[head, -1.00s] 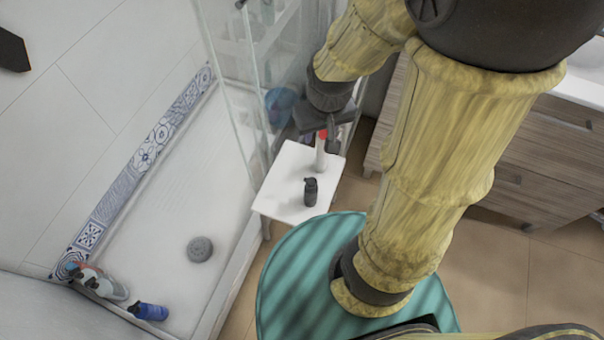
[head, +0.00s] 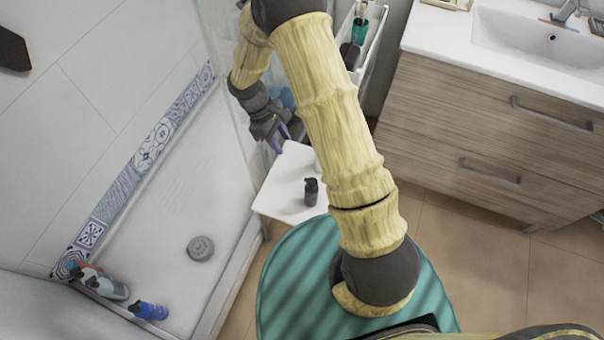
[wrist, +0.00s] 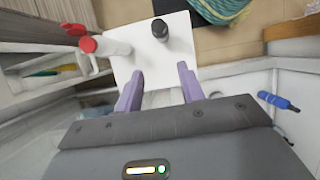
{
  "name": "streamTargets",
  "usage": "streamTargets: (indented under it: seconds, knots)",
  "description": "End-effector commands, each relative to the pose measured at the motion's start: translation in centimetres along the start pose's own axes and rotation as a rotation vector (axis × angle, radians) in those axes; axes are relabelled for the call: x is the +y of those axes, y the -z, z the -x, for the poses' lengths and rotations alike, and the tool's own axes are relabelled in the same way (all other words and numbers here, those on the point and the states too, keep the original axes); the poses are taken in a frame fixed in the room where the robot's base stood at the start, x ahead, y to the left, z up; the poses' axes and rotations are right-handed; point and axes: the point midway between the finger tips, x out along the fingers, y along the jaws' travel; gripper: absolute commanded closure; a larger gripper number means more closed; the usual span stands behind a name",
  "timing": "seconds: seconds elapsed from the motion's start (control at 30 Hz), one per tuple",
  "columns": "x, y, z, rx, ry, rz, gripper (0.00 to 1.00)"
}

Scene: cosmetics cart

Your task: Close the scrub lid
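I cannot tell for sure which container is the scrub, and no open lid shows clearly. A dark bottle (head: 311,192) stands upright on the small white table (head: 278,205); it also shows in the wrist view (wrist: 160,31). A white bottle with a red cap (wrist: 110,48) stands on the same table in the wrist view; in the head view my arm hides most of it. My gripper (head: 279,136) is by the table's far left edge in the head view. In the wrist view its two purple fingers (wrist: 160,72) are apart, with nothing between them.
A white cart (head: 374,45) holding a green item stands behind my arm. A glass shower screen (head: 222,75) is close to my gripper on the left. A blue bottle (head: 148,311) lies at the shower tray's near end. A wooden vanity (head: 470,130) stands right.

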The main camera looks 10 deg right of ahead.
Motion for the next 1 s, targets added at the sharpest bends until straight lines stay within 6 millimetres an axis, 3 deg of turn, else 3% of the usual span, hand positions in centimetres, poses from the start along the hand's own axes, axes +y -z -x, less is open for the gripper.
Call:
streamTargets:
  seconds: [0.27,0.47,1.0]
  knots:
    - [0.0,-0.1,-0.1,0.001,0.000,-0.002,0.61]
    - [0.0,-0.1,-1.5,-0.002,0.002,-0.004,0.61]
    - [-0.1,-0.1,-10.7,-0.002,0.003,-0.003,0.61]
